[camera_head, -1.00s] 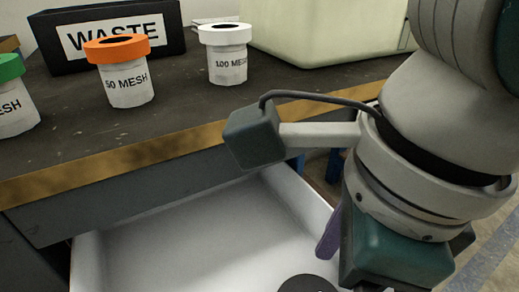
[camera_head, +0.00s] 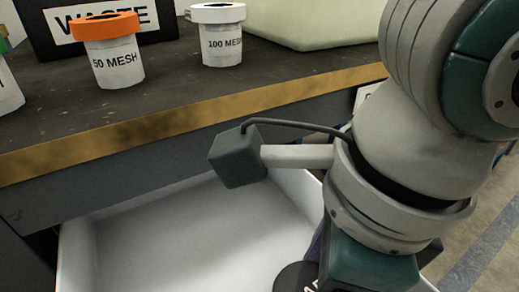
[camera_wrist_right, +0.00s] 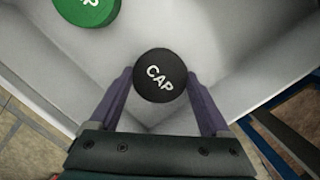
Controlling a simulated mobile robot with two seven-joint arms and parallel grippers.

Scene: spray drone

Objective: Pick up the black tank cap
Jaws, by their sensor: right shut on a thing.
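The black tank cap (camera_wrist_right: 160,75), round and marked "CAP", is between the two purple fingers of my right gripper (camera_wrist_right: 162,84) in the right wrist view. The gripper is shut on it from both sides. In the head view part of the black cap (camera_head: 290,277) shows at the bottom edge, next to a dark purple finger and below my wrist. The cap is over or in the white bin (camera_head: 80,262); whether it touches the bin floor I cannot tell. My left gripper is not in view.
A green cap (camera_wrist_right: 88,10) lies in the white bin, beyond the black one. On the bench (camera_head: 180,95) stand the orange-topped 50 MESH (camera_head: 114,62) and white-topped 100 MESH (camera_head: 220,42) filters, a black WASTE box (camera_head: 42,38) and a pale tank (camera_head: 310,20).

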